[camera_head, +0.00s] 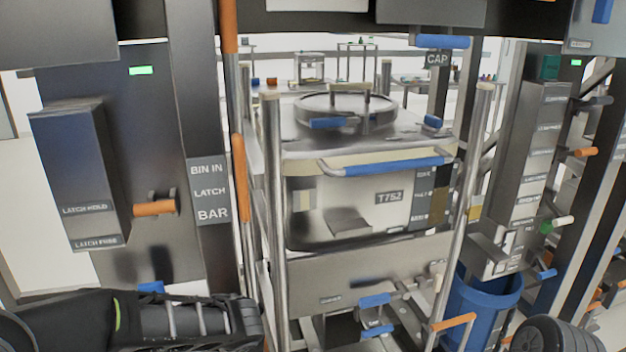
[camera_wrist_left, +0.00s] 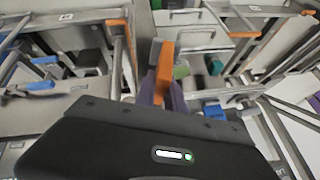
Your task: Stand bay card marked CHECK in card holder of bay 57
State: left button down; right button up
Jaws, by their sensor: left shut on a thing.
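My left arm enters the head view at the lower left, and its black gripper end (camera_head: 240,322) is low in front of the rack. In the left wrist view the black gripper body fills the bottom, and the left gripper (camera_wrist_left: 163,88) is shut on an orange piece (camera_wrist_left: 165,62) that juts out beyond it. Purple surfaces show beside that piece. I cannot make out a card marked CHECK or a bay number 57 in either view. A small teal card-like piece (camera_head: 549,67) stands on top of the right-hand post. My right gripper is not in view.
A steel bin marked T752 (camera_head: 350,205) stands in the frame. A panel with BIN IN, LATCH and BAR labels (camera_head: 210,190) is left of it, with an orange handle (camera_head: 154,208). A blue tub (camera_head: 482,305) stands at the lower right. Posts and rails crowd the space.

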pick_arm(q)
jog(key=s+f, duration=0.3)
jog(key=f, duration=0.9)
jog(key=shift+s+f, duration=0.2)
jog(key=shift+f, duration=0.2)
